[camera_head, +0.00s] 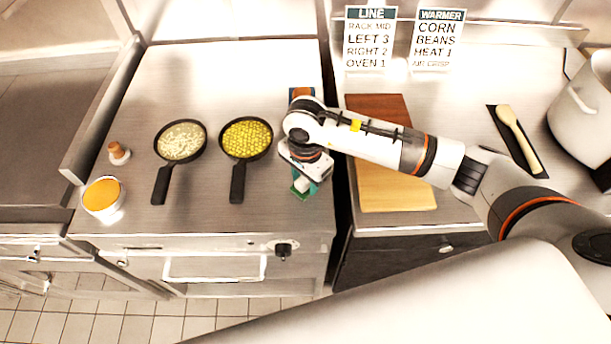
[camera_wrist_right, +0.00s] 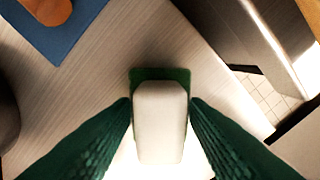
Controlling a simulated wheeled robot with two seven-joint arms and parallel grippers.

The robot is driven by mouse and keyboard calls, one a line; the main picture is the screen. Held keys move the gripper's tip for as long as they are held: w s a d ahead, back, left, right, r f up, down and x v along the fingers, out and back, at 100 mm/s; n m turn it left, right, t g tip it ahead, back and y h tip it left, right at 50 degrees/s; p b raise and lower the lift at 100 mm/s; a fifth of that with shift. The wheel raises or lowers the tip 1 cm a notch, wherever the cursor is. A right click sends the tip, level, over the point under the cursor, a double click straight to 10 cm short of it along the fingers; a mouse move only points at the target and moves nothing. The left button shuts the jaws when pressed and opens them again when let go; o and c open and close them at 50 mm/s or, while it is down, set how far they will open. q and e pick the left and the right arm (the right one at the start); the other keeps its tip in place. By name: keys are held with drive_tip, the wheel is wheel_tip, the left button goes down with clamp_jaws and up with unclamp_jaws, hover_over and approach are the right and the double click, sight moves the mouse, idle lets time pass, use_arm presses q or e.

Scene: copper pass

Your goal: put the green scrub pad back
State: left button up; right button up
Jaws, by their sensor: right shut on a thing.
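The green scrub pad (camera_head: 297,192) has a white block-shaped top and is near the front right corner of the steel cooking surface (camera_head: 225,65). My right gripper (camera_head: 305,180) is over it. In the right wrist view, the green fingers of my right gripper (camera_wrist_right: 161,110) are shut on the white top of the scrub pad (camera_wrist_right: 160,74), with its green base showing behind. I cannot tell whether the pad touches the surface. A blue mat (camera_wrist_right: 62,45) with an orange-brown object on it lies nearby. My left gripper is not in view.
Two black pans, one with pale food (camera_head: 181,141) and one with yellow food (camera_head: 246,138), stand left of my gripper. An orange-topped tub (camera_head: 102,196) stands at the front left. A gap separates the cooking surface from the counter with the wooden board (camera_head: 398,192).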

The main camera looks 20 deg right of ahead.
drive_tip(key=shift+f, duration=0.1)
drive_tip(key=shift+f, duration=0.1)
drive_tip(key=o, duration=0.9)
drive_tip(key=shift+o, duration=0.2)
drive_tip(key=shift+r, duration=0.5)
wheel_tip(320, 180, up, 11)
drive_tip(key=b, duration=0.3)
drive_tip(key=shift+r+b, duration=0.2)
drive_tip(key=shift+b, duration=0.1)
